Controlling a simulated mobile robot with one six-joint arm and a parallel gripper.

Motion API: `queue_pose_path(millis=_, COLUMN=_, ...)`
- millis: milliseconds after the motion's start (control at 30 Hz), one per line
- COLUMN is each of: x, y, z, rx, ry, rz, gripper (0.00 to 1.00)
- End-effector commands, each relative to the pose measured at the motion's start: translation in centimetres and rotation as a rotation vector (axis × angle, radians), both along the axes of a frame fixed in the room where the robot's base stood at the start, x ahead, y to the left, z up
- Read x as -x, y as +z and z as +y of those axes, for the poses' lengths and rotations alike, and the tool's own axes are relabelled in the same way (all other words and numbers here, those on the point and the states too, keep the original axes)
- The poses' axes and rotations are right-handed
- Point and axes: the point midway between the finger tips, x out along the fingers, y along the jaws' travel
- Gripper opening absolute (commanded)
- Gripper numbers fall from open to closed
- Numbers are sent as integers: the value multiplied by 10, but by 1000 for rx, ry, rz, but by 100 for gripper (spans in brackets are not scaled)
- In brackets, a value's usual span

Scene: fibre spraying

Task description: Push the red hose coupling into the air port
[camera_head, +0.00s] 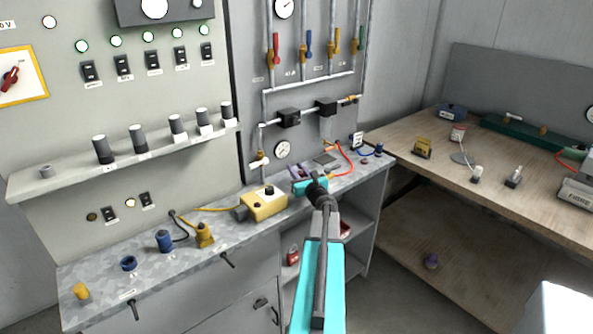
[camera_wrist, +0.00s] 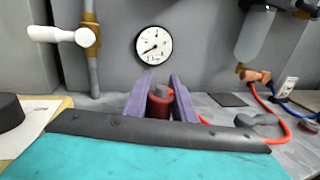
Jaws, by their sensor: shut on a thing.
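The red hose coupling (camera_wrist: 159,103) sits upright between the two purple fingers of my gripper (camera_wrist: 161,98) in the wrist view. My gripper is shut on it, above the grey bench top. In the head view my gripper (camera_head: 302,180) is over the bench near the panel, and the coupling is hidden there. A red hose (camera_wrist: 285,128) loops on the bench to the right and passes up to a copper-coloured fitting (camera_wrist: 258,76) below the filter bowl. I cannot tell whether this fitting is the air port. The coupling is apart from it.
A pressure gauge (camera_wrist: 153,45) is on the panel behind the gripper. A white-handled valve (camera_wrist: 60,35) sits on a pipe at left. A yellow box (camera_head: 264,203) stands left of my gripper on the bench. A blue hose (camera_wrist: 296,106) lies at right.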

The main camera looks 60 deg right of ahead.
Motion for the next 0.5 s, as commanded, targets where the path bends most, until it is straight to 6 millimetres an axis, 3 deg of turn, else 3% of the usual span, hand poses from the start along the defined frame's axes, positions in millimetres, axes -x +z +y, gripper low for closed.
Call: queue_pose_path(millis=500, x=0, y=-9, z=0, rx=0, ry=0, rz=0, gripper=0)
